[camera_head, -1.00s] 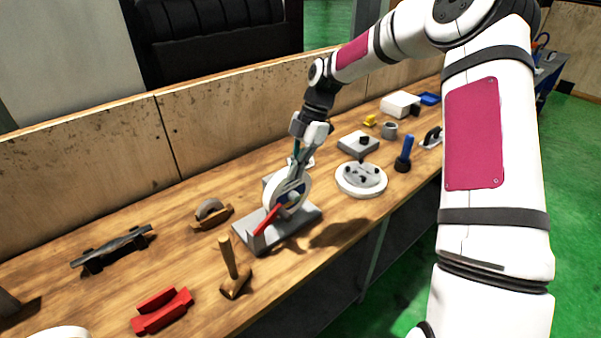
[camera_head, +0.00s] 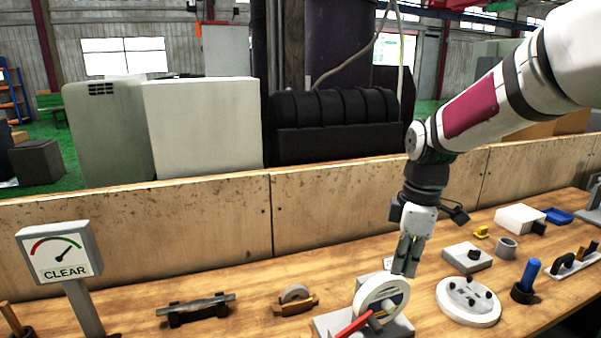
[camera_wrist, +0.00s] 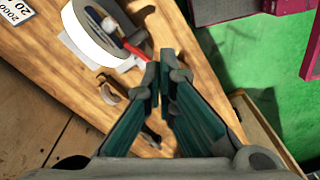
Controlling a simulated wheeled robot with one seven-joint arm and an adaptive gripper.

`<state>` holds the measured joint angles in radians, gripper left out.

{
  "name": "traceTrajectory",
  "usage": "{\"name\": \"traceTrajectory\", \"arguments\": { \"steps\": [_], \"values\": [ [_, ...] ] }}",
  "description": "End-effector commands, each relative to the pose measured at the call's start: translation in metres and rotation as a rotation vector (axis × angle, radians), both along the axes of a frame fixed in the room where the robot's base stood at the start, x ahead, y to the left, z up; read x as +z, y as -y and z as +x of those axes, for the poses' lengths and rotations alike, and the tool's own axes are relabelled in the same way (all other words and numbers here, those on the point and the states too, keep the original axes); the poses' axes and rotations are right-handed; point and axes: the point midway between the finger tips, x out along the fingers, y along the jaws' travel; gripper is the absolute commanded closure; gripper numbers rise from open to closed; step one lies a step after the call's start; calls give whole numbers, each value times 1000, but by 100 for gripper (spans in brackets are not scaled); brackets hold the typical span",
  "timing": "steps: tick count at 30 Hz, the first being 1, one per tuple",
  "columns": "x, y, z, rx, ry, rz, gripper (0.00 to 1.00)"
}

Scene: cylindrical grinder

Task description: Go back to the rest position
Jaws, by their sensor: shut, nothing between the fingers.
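My gripper (camera_head: 405,262) hangs from my arm above the workbench, its fingers pointing down. Its fingers are shut with nothing between them; they also show close together in the wrist view (camera_wrist: 162,78). The cylindrical grinder (camera_head: 380,298), with a white wheel, grey base and red lever (camera_head: 354,325), stands just below and to the left of the gripper in the head view. The white wheel (camera_wrist: 88,30) and red lever also show in the wrist view. The gripper appears apart from the wheel.
A gauge sign reading CLEAR (camera_head: 60,255) stands at the left. A white round fixture (camera_head: 468,302), a blue-handled tool (camera_head: 527,280) and a grey block (camera_head: 467,257) lie to the right. A wooden back panel (camera_head: 370,205) runs behind the bench (camera_head: 240,318).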

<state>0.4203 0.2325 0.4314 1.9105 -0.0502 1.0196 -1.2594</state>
Motion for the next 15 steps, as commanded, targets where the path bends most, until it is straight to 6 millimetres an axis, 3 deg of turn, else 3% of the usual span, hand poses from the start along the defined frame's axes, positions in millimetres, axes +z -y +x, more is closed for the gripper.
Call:
{"name": "traceTrajectory", "arguments": {
  "steps": [6, 15],
  "values": [
    [41, -6, -46, -320, 113, -75, 100],
    [71, -9, -117, -777, 286, -9, 100]
  ]
}}
